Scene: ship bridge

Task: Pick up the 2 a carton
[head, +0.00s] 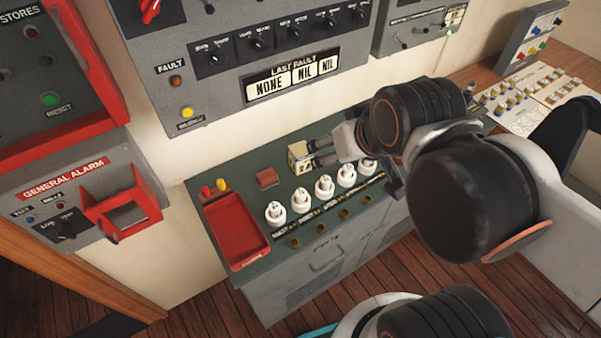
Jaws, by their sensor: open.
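A small cream carton (299,157) with dark markings stands on the green-grey cabinet top, close to the wall; its label is too small to read. My gripper (318,152) comes in from the right, low over the cabinet top. Its dark fingers are open and point left at the carton, with their tips right beside its right side. I cannot tell whether they touch it or reach around it.
A row of several white ceramic fuses (300,200) stands in front of the carton. A red tray (236,232) lies at the cabinet's left end. A reddish-brown block (267,178) and red and yellow knobs (213,188) are nearby. The wall panel (250,50) rises behind.

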